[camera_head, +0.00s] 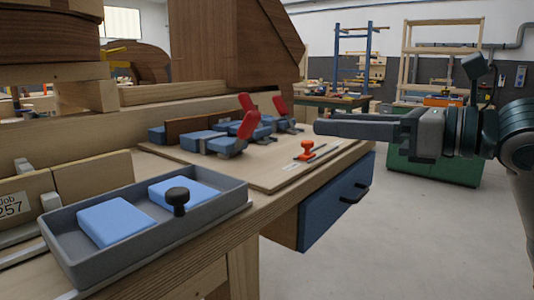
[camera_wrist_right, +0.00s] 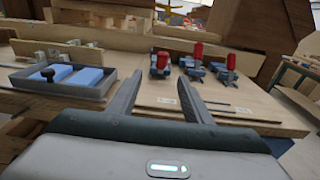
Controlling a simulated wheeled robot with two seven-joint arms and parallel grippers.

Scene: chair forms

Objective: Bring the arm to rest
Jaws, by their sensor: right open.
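My right gripper (camera_head: 362,128) reaches in from the right in the head view, with its fingers pointing left, level over the right end of the workbench. In the right wrist view my right gripper (camera_wrist_right: 160,98) has its two fingers well apart with nothing between them. It is apart from the clamps and the board. My left gripper is not in view.
The workbench (camera_head: 190,248) holds a grey tray (camera_head: 145,232) with blue blocks and a black knob. Behind it, blue clamps with red handles (camera_head: 248,125) stand on a wooden board (camera_head: 283,176). A blue drawer (camera_head: 335,202) is below; the floor at right is clear.

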